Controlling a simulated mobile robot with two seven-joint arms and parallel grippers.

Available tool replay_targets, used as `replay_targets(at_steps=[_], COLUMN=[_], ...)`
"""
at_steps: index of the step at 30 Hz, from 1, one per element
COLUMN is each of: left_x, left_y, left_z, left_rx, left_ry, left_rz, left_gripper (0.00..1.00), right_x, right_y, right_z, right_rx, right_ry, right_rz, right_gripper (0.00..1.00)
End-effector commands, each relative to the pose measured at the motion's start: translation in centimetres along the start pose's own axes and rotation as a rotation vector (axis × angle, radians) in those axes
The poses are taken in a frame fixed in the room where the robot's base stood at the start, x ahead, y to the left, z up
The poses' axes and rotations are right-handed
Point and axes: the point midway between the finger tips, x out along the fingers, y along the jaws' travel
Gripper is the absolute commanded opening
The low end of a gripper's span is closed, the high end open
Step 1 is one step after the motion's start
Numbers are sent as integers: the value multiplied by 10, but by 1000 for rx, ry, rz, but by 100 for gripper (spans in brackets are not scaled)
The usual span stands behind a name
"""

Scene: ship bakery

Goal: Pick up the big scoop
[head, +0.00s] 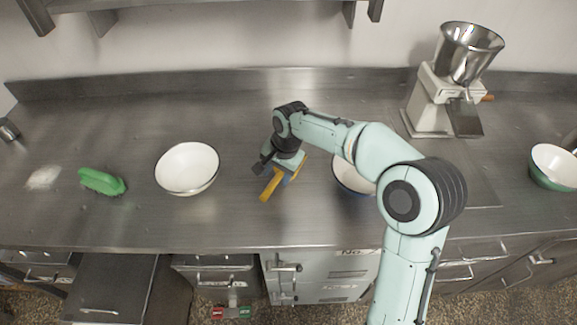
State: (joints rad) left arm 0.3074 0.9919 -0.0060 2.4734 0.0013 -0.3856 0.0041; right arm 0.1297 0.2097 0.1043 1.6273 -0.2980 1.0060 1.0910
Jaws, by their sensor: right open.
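A tool with a yellow handle (270,187) lies on the steel counter at the middle, its handle pointing toward the front edge. The rest of it is mostly hidden by my right gripper, so I cannot tell whether it is the big scoop. My right gripper (274,170) is open and points down at this tool, right over or beside it; contact cannot be told. My left gripper is not in view.
A white bowl (187,190) and a green brush (102,181) stand to the left. Another bowl (350,182) is partly behind my right arm. A mill (430,105) and a green bowl (553,178) are at the right. The counter (235,215) is clear between the white bowl and the tool.

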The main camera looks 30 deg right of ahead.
Motion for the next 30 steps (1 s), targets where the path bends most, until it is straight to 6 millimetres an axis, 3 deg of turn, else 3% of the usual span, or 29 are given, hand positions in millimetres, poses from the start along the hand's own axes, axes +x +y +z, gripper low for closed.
replay_targets(at_steps=[10, 19, 20, 24, 30], left_x=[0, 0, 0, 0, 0], left_y=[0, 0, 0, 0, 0], left_z=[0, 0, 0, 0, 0], left_rx=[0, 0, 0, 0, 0], left_ry=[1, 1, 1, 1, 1], left_rz=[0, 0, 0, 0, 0], left_gripper=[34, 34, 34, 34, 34], right_x=[46, 51, 51, 51, 50], right_y=[0, -1, -1, -1, -1], right_z=[4, 4, 4, 4, 4], right_rx=[0, 0, 0, 0, -1], right_ry=[-2, 0, 0, 0, 1], right_rz=[3, 0, 0, 0, -1], right_gripper=[50, 50, 44, 0, 0])
